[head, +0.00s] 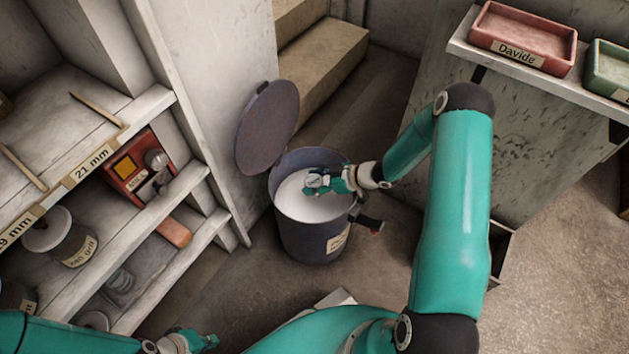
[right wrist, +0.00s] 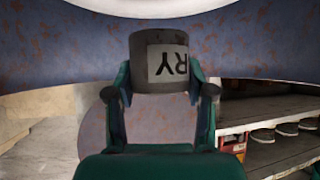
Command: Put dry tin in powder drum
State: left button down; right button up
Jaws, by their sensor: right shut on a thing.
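The powder drum (head: 308,240) is a dark blue-purple bin on the floor, with its round lid (head: 268,128) standing open and white powder (head: 300,205) inside. My right gripper (head: 318,182) is at the drum's mouth, over the powder in the head view. It is shut on a small grey tin (right wrist: 143,45), whose pale label (right wrist: 168,62) shows the letters "RY" in the right wrist view. The tin is small and partly hidden by the fingers in the head view. I cannot tell whether it touches the powder. My left gripper (head: 203,341) is low at the bottom left, its fingertips too small to read.
White shelves at left hold a red box (head: 130,170) and a grit jar (head: 68,237). A red tray (head: 522,38) labelled "Davide" and a green tray (head: 610,68) stand on a ledge at upper right. Bare floor lies right of the drum.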

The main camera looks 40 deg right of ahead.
jog(key=shift+f, duration=0.2)
jog(key=o, duration=1.3)
jog(key=shift+r+p, duration=1.65)
jog(key=shift+r, duration=0.4)
jog(key=shift+a, duration=0.1)
